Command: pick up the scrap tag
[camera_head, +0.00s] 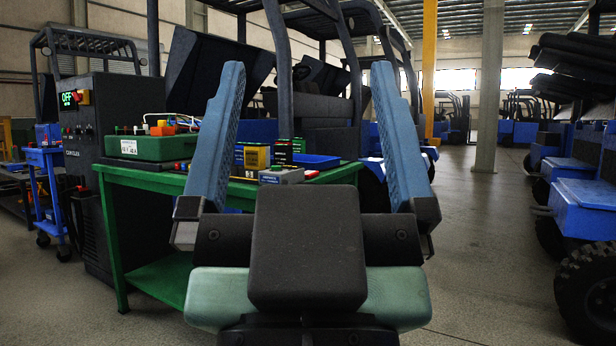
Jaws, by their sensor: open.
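My gripper (307,75) fills the middle of the head view. Its two blue fingers stand wide apart and point up and forward, with nothing held between them. I cannot make out a scrap tag for certain in this view. The green workbench (112,235) stands beyond my gripper, to the left and middle. The fingers and the dark gripper body hide parts of its top and right side.
On the bench are a green case (152,147), a yellow-black box (256,157), a grey box (281,175) and a blue tray (316,161). A dark cabinet (90,135) and blue cart (47,158) stand left. Forklifts (585,195) stand right; open floor (480,240) lies between.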

